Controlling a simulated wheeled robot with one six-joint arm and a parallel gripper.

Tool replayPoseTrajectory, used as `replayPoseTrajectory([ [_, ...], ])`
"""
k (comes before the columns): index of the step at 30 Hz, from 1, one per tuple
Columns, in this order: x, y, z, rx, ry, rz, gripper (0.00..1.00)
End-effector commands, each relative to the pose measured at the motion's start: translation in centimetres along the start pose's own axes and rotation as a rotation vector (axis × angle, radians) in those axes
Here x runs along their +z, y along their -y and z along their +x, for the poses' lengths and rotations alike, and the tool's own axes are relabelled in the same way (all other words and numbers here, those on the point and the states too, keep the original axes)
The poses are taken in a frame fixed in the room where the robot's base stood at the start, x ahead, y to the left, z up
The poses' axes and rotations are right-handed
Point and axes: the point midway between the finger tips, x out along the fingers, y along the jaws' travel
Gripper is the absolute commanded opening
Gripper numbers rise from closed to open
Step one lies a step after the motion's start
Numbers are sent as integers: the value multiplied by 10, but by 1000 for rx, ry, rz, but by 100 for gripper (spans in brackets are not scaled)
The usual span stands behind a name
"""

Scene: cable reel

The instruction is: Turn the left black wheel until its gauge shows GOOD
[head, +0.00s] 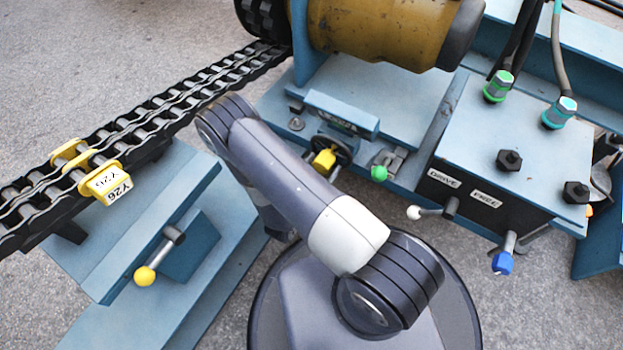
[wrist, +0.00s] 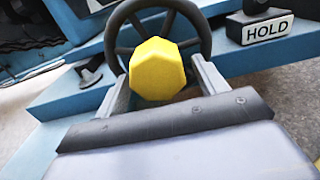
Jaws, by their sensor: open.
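The black wheel (head: 344,147) sits upright on the front of the blue frame, with a yellow knob (head: 325,160) on it. In the wrist view the black wheel (wrist: 120,36) fills the top middle, and the yellow knob (wrist: 157,68) stands out toward the camera. My gripper (wrist: 160,80) is open, with one finger on each side of the knob. I cannot tell whether either finger touches it.
A green-knobbed lever (head: 379,173) stands just right of the wheel. Beyond it is a control box (head: 510,150) marked DRIVE and FREE. A HOLD label (wrist: 267,28) is right of the wheel. A chain (head: 150,115) with a yellow Y26 tag (head: 108,183) runs at left.

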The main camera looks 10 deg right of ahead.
Motion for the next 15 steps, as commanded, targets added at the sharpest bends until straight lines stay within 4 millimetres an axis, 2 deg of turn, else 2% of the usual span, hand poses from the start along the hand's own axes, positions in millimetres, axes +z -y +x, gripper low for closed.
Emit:
replayPoseTrajectory([
  [15, 2, -1, -73, 6, 0, -1, 68],
])
